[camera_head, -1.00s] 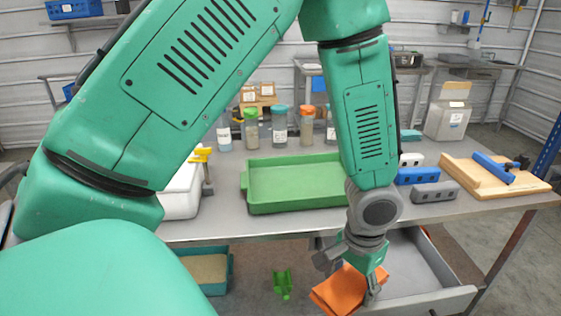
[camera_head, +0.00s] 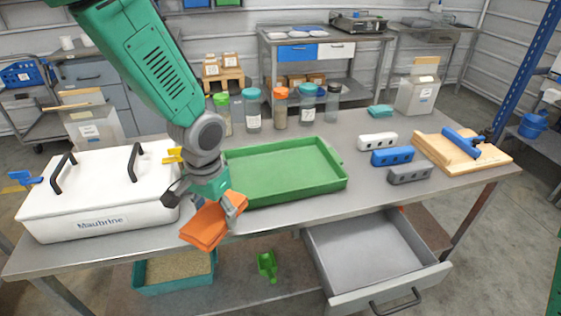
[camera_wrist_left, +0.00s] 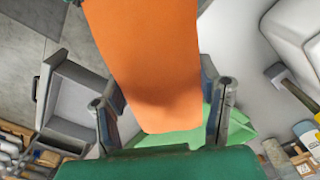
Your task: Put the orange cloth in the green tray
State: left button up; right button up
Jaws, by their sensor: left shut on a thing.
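The orange cloth (camera_head: 212,222) is folded and hangs in my left gripper (camera_head: 222,200), which is shut on it. The cloth is at the table's front edge, between the white box and the green tray, and it looks raised above the tabletop. It also fills the middle of the left wrist view (camera_wrist_left: 148,60), between the two fingers (camera_wrist_left: 160,112). The green tray (camera_head: 285,190) lies on the table just right of the gripper and looks empty. Part of it shows behind the cloth in the left wrist view (camera_wrist_left: 240,126). My right gripper is not in view.
A white lidded box (camera_head: 95,200) with black handles stands left of the gripper. Several jars (camera_head: 280,108) stand behind the tray. Blocks (camera_head: 392,156) and a wooden board (camera_head: 462,153) are to the right. An open grey drawer (camera_head: 372,262) juts out below the table front.

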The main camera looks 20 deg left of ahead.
aim_at(261, 176)
jog(key=i, duration=0.9)
